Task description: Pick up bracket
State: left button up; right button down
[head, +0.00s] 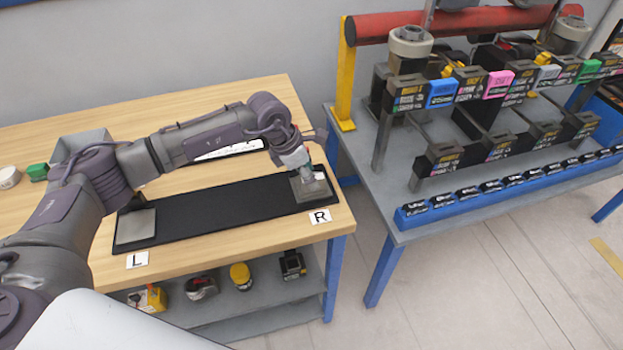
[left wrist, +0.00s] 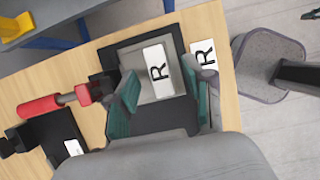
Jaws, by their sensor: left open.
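A grey bracket (head: 322,190) lies at the right end of a black mat (head: 220,207), near the R label (head: 320,217). In the left wrist view the bracket (left wrist: 131,57) carries a white R tag. My left gripper (head: 304,176) is over this bracket, pointing down. In the left wrist view its teal fingertips (left wrist: 160,95) are apart, one on each side of the bracket; I cannot tell whether they touch it. A second grey bracket (head: 135,227) lies at the mat's left end, near the L label (head: 137,260). My right gripper is not in view.
A red-handled thing (left wrist: 40,106) lies on the wooden table in the left wrist view. A grey bin (head: 80,142) and a green block (head: 37,172) are at the left. A rack table (head: 385,210) with coloured boxes stands to the right. Several items sit on the shelf below.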

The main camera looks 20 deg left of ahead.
pick_arm(q)
jog(key=shift+x, duration=1.3)
grip_shut()
jog(key=shift+w+r, duration=0.1)
jog(key=shift+r, duration=0.05)
